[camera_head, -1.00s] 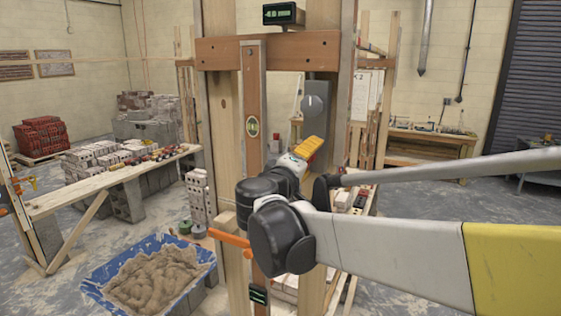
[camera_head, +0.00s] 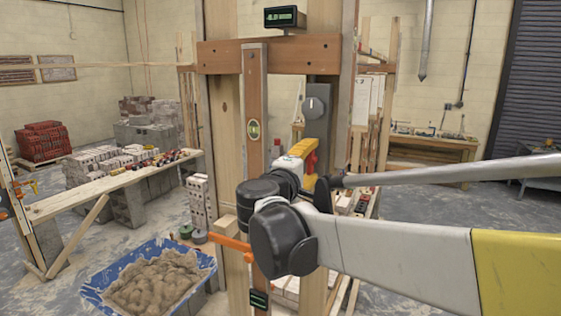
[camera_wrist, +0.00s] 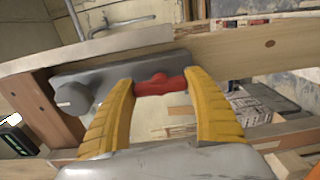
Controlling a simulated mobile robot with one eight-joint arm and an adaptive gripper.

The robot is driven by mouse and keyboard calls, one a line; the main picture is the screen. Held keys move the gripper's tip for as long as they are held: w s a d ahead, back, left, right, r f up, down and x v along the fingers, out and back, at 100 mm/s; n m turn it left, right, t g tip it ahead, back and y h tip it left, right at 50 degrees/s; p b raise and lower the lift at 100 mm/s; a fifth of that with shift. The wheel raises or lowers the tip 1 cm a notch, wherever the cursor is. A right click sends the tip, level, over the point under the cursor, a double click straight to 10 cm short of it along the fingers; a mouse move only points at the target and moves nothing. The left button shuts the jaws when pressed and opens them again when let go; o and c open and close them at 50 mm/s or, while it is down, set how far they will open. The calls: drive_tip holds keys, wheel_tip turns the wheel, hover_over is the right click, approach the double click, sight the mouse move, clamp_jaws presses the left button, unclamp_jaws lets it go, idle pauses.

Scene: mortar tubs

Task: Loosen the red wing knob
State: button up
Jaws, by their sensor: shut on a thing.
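The red wing knob (camera_wrist: 161,84) sits on a grey metal box (camera_wrist: 120,72) in the wrist view. My gripper (camera_wrist: 160,81) has one yellow finger at each end of the knob, shut on it. A round grey dial (camera_wrist: 74,95) is at the box's left end. In the head view the grey box (camera_head: 320,125) is fixed to the timber frame, with its dial facing out.
Timber posts and a crossbeam (camera_head: 225,55) surround the box. A spirit level (camera_head: 252,165) hangs beside it and a small display (camera_head: 285,17) stands above. A blue tub (camera_head: 92,292) of mortar is on the floor at left. An orange bar (camera_head: 230,243) juts out below my wrist.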

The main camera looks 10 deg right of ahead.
drive_tip(key=o, duration=1.2)
drive_tip(key=shift+s+a, duration=0.1)
drive_tip(key=v, duration=1.1)
drive_tip(key=shift+s+a, duration=0.2)
drive_tip(key=shift+s, duration=0.15)
drive_tip(key=shift+f, duration=0.1)
